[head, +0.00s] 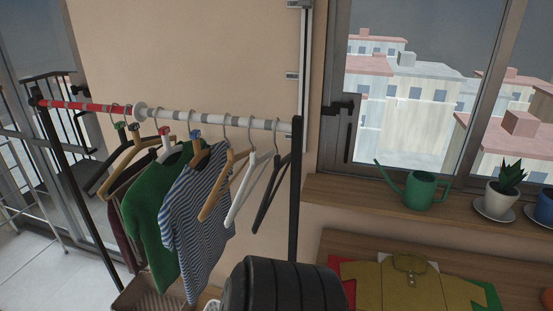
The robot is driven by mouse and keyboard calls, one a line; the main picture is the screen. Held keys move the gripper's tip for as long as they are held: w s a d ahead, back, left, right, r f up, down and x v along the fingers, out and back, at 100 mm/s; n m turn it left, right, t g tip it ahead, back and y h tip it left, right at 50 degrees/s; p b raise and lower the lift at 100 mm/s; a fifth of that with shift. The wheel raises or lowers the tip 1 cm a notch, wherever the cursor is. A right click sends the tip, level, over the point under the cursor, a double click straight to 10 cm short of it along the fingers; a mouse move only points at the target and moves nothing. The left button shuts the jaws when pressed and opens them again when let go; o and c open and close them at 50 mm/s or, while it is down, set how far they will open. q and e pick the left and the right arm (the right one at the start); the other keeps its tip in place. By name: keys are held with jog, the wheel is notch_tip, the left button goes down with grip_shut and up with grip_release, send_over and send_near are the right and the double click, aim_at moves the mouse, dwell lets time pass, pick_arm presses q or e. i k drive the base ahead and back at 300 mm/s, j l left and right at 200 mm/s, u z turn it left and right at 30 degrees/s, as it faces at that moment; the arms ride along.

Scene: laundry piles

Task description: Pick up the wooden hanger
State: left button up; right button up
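A bare wooden hanger (215,189) hangs from the clothes rail (210,118) in the head view, between a striped shirt on its left and a bare white hanger (240,193) on its right. Its hook goes up to the white part of the rail. Another wooden-coloured hanger (122,157) hangs farther left, near the red part of the rail. Neither of my grippers shows in the head view.
A green shirt (150,215) and the striped shirt (188,225) hang left of the bare hangers. A black hanger (268,195) hangs near the rail's right post (295,190). A green watering can (421,190) stands on the windowsill (350,194). Folded yellow clothing (375,287) lies below it.

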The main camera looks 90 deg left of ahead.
aim_at(233, 158)
jog(key=u, duration=3)
